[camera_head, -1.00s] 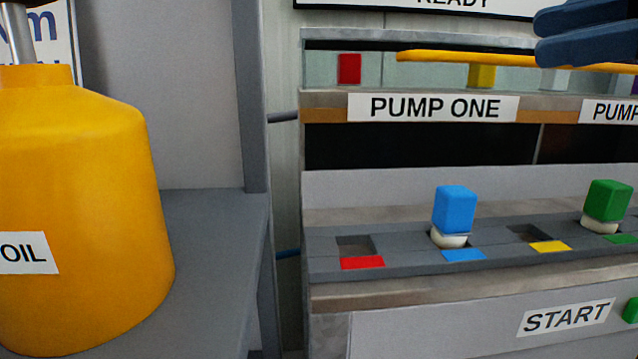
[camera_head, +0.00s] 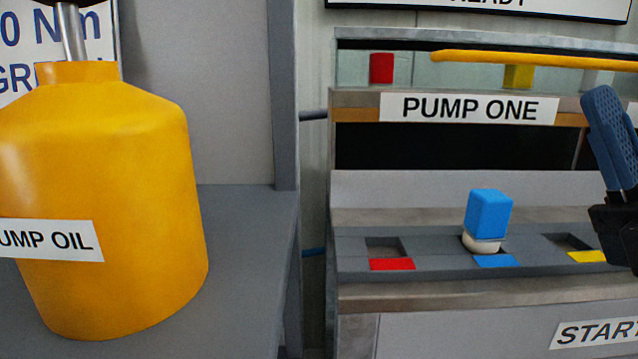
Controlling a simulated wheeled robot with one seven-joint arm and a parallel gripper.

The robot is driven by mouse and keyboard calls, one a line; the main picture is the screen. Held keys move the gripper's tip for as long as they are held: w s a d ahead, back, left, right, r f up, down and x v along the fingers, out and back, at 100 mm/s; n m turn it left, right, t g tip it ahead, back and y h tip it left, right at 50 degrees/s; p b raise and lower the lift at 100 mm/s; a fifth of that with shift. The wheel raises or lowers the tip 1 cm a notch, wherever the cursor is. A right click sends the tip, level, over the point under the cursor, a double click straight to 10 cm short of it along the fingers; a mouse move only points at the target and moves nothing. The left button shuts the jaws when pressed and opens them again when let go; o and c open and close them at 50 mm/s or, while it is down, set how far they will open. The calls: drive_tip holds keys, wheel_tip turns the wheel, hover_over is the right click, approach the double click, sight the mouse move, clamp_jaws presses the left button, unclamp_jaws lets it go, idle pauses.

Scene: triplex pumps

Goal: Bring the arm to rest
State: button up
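My gripper (camera_head: 598,95) is at the right edge of the head view, partly cut off. Its blue ribbed fingers point up and its dark body is below them. The fingers overlap or are seen side-on, so I cannot tell whether they are apart. It appears in front of the pump bench, right of the blue block (camera_head: 489,213). No object is clearly seen in its grasp. The rest of my arm is out of view.
A yellow oil container (camera_head: 110,190) stands on a grey shelf (camera_head: 245,240) at left. The PUMP ONE bench has a yellow bar (camera_head: 530,60), a red block (camera_head: 381,68), a yellow block (camera_head: 518,76) and a slotted grey tray (camera_head: 430,245). The blue block stands on a pale base in it.

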drive_tip(key=s+a+f+m+t+h, duration=0.15)
drive_tip(key=s+f+m+h, duration=0.35)
drive_tip(key=f+m+h, duration=0.95)
drive_tip(key=s+f+m+t+h, duration=0.35)
drive_tip(key=f+m+h, duration=0.7)
drive_tip(key=m, duration=0.75)
drive_tip(key=s+d+f+m+g+y, duration=0.1)
drive_tip(key=s+f+g, duration=0.4)
drive_tip(key=s, duration=0.4)
drive_tip(key=s+f+m+g+y, duration=0.1)
drive_tip(key=s+f+m+g, duration=0.1)
drive_tip(key=s+f+g, duration=0.4)
wheel_tip(320, 180, up, 32)
drive_tip(key=s+t+p, duration=0.2)
drive_tip(key=p, duration=3.1)
drive_tip(key=shift+s+d+r, duration=0.2)
drive_tip(key=shift+s, duration=0.15)
